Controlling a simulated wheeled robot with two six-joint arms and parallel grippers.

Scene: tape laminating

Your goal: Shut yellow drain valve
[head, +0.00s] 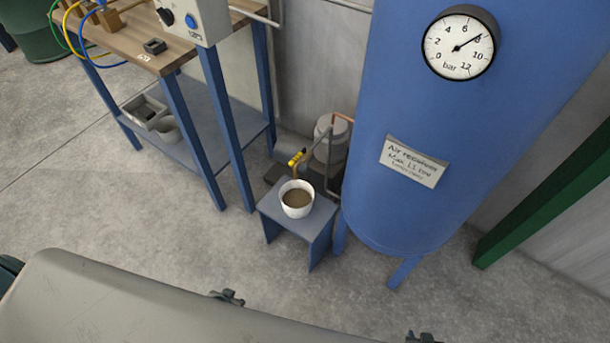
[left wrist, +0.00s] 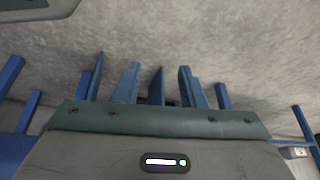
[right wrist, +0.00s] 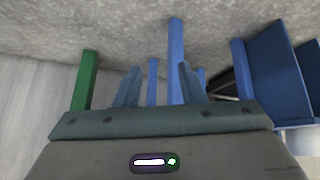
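The yellow drain valve (head: 297,158) is small in the head view, on a pipe at the left of the blue air receiver (head: 380,130). Its yellow handle lies at a slant; I cannot tell its setting at this size. A white bucket (head: 284,203) with brown contents stands just below the valve. My left gripper (left wrist: 159,67) shows in the left wrist view with its fingers apart and nothing between them. My right gripper (right wrist: 160,67) also has its fingers apart and is empty. Both are well away from the valve.
The bucket stands on a small blue stool (head: 272,212). A gauge (head: 460,42) on the receiver reads about 8 bar. A workbench (head: 150,45) with blue legs is at the left, a green post (head: 540,200) at the right. The concrete floor before the stool is clear.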

